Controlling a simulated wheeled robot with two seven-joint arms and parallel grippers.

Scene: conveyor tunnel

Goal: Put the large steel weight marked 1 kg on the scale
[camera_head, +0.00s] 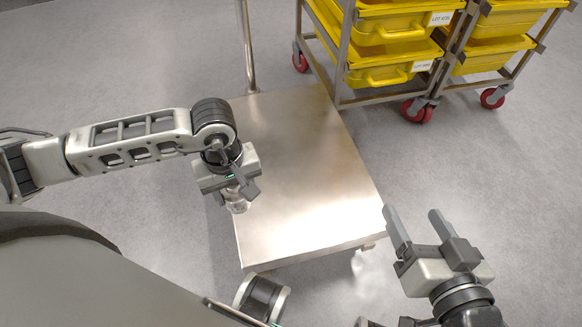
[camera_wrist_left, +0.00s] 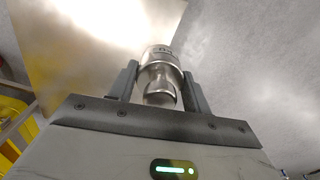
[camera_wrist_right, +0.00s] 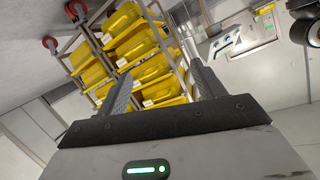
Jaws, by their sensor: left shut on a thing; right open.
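The steel weight (camera_head: 237,206) is a shiny cylinder with a narrower knob. My left gripper (camera_wrist_left: 158,88) is shut on it by the knob, and the weight also shows between the fingers in the left wrist view (camera_wrist_left: 162,54). Its marking is too small to read. In the head view the weight is over the left edge of the large steel platform (camera_head: 300,170); I cannot tell whether it touches. The platform has a post at its back left and looks like the scale. My right gripper (camera_head: 416,224) is open and empty, to the right of the platform's front corner.
A wheeled rack (camera_head: 345,50) with yellow bins (camera_head: 385,75) stands behind the platform at the right. The post (camera_head: 246,50) rises at the platform's back left. The platform's top is otherwise bare. Grey floor (camera_head: 480,165) is free at the right.

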